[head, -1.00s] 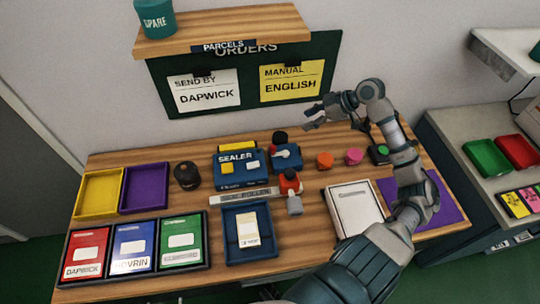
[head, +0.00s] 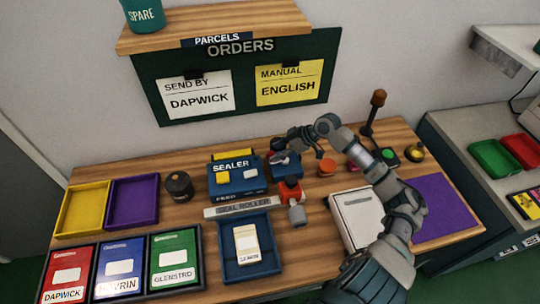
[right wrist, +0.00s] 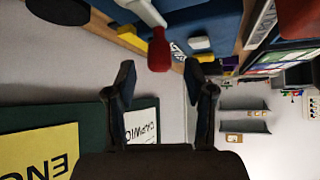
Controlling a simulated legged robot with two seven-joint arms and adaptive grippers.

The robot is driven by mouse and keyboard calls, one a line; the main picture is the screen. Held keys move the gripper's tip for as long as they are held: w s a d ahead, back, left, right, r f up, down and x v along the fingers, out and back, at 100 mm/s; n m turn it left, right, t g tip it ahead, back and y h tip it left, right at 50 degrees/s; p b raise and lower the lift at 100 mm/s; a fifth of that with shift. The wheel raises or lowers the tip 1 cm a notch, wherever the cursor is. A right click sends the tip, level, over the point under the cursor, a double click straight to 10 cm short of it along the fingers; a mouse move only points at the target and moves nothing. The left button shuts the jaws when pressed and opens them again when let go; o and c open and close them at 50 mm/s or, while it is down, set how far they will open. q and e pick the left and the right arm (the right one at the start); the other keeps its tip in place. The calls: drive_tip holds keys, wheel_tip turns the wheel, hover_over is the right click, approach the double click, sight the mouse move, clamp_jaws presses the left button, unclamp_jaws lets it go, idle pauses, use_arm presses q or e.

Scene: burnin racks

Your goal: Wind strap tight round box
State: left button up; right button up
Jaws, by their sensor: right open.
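A small cream box (head: 246,243) lies in a blue tray (head: 228,270) on the table. A larger white flat box (head: 355,214) lies to its right, partly behind my right arm. I cannot make out a strap on either. My right gripper (head: 283,143) is open and empty, over a blue device (head: 286,172) right of the sealer (head: 237,177). In the right wrist view a pale lever with a red knob (right wrist: 158,50) shows ahead, between the open fingertips (right wrist: 158,74); the knob looks untouched. My left gripper is not in view.
A black canister (head: 179,186), yellow tray (head: 82,209) and purple tray (head: 132,202) are at left. An orange knob (head: 327,167) and an upright post (head: 370,116) stand to the right. The purple mat (head: 440,208) is bare.

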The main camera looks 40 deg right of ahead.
sight(274, 153)
drive_tip(key=shift+d+x, duration=0.2)
drive_tip(key=shift+x, duration=1.65)
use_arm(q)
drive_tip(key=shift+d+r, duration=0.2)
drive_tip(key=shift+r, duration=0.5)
use_arm(e)
drive_tip(key=shift+a, duration=0.1)
drive_tip(key=shift+a, duration=0.1)
clamp_jaws()
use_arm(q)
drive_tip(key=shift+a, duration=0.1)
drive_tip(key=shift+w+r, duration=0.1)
